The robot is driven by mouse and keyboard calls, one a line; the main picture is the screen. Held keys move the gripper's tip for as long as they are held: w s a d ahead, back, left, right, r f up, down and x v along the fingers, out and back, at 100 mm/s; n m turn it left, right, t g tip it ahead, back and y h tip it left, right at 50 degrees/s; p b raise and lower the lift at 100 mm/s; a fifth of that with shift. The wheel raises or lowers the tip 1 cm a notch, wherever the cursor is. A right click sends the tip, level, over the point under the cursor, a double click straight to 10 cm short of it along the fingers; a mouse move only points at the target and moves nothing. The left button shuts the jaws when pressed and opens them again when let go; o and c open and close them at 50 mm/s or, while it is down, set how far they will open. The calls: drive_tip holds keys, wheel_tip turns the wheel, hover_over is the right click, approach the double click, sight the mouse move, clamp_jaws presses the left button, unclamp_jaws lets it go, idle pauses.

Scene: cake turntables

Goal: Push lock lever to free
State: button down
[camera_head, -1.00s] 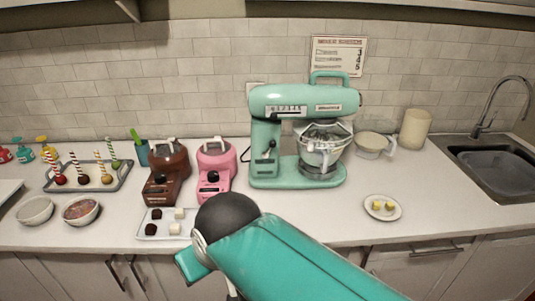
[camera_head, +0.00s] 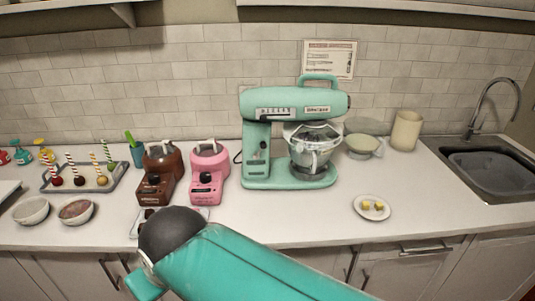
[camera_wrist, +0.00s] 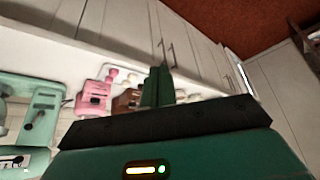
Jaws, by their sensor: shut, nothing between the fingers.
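The teal stand mixer (camera_head: 290,183) stands on the counter with its head level over a metal bowl (camera_head: 312,152). A small dark lever (camera_head: 263,145) shows on the side of its column; its exact setting is too small to tell. In the wrist view the mixer (camera_wrist: 40,85) appears tilted at the left edge, with a dark lever-like part (camera_wrist: 29,126) on it. My gripper (camera_wrist: 158,85) shows in the wrist view with its green fingers together and empty, well apart from the mixer. In the head view my arm covers the bottom centre and the fingers are not visible.
A brown machine (camera_head: 160,175) and a pink machine (camera_head: 208,175) stand left of the mixer. A partly hidden tray (camera_head: 136,230) lies in front of them. A plate with yellow cubes (camera_head: 372,215) sits at the front right, near the sink (camera_head: 490,170). Counter in front of the mixer is clear.

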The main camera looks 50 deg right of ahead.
drive_tip(key=w+d+f+m+t+h, duration=0.15)
drive_tip(key=w+d+m, duration=0.3)
drive_tip(key=d, duration=0.45)
drive_tip(key=w+d+f+m+t+h, duration=0.1)
drive_tip(key=w+d+m+t+h, duration=0.2)
drive_tip(key=d+m, duration=0.45)
drive_tip(key=w+d+f+m+h, duration=0.15)
drive_tip(key=w+d+m, duration=0.35)
drive_tip(key=d, duration=0.6)
drive_tip(key=s+d+f+m+t+h, duration=0.1)
drive_tip(key=s+d+m+t+h, duration=0.1)
drive_tip(key=s+d+m, duration=0.3)
drive_tip(key=s+d+f+m+t+h, duration=0.1)
drive_tip(key=s+d+m+t+h, duration=0.2)
drive_tip(key=d+m, duration=0.5)
drive_tip(key=s+d, duration=0.1)
drive_tip(key=d, duration=0.3)
drive_tip(key=shift+s+d+h, duration=0.25)
drive_tip(key=shift+s+h, duration=0.05)
drive_tip(key=shift+s, duration=0.05)
